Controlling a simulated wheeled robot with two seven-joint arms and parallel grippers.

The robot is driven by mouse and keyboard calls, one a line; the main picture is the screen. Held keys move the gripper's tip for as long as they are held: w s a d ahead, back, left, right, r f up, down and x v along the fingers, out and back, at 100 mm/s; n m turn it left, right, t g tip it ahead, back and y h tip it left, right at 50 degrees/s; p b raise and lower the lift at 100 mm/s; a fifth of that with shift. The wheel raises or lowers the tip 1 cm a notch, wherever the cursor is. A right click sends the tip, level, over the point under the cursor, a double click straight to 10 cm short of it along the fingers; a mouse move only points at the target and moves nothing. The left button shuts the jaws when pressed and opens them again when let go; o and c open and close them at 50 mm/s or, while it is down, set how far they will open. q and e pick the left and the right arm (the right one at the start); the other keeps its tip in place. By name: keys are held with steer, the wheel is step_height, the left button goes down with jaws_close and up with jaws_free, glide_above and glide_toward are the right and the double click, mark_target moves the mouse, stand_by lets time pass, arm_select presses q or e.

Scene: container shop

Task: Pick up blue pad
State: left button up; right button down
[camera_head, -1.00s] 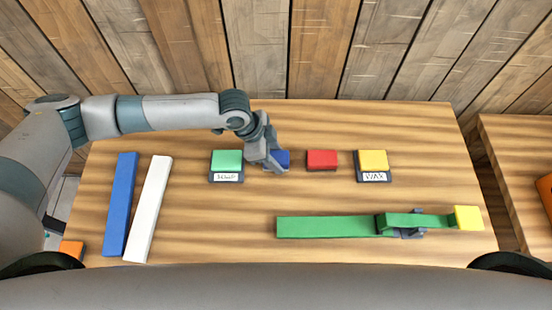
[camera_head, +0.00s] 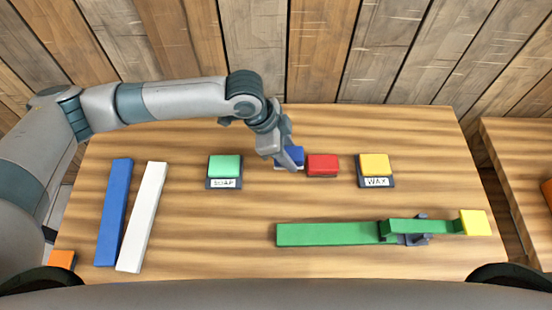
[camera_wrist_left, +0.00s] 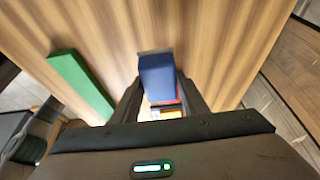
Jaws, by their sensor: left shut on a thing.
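The blue pad (camera_head: 295,155) is in my left gripper (camera_head: 284,157), at the middle back of the table. In the left wrist view the pad (camera_wrist_left: 157,78) sits between the two fingers, which are shut on it. It appears raised a little off the wood, and the gripper hides part of it in the head view. The red pad (camera_head: 322,164) is just right of it. My right gripper is in neither view.
A green pad (camera_head: 225,165) on a SOAP holder is to the left; a yellow pad (camera_head: 374,164) on a WAX holder is to the right. Long blue (camera_head: 115,213) and white (camera_head: 142,217) bars lie left. A green bar (camera_head: 328,235) lies in front, near a yellow block (camera_head: 475,222).

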arm_select(q)
steer(key=s+d+r+b, duration=0.2)
steer(key=d+r, duration=0.3)
steer(key=d, duration=0.3)
steer(key=shift+f, duration=0.1)
steer(key=shift+o, duration=0.6)
steer(key=w+a+r+n+t+y, duration=0.1)
steer(key=w+a+r+n, duration=0.2)
steer(key=a+n, duration=0.3)
steer(key=w+a+r+n+t+y, duration=0.2)
steer(key=a+n, duration=0.4)
steer(key=a, duration=0.9)
steer(key=w+a+r+n+t+y, duration=0.1)
steer(key=w+a+r+n, duration=0.3)
steer(key=a, duration=0.7)
steer(key=shift+w+r+n+t, duration=0.35)
steer(key=shift+w+n, duration=0.15)
steer(key=shift+n, duration=0.5)
steer(key=shift+d, duration=0.2)
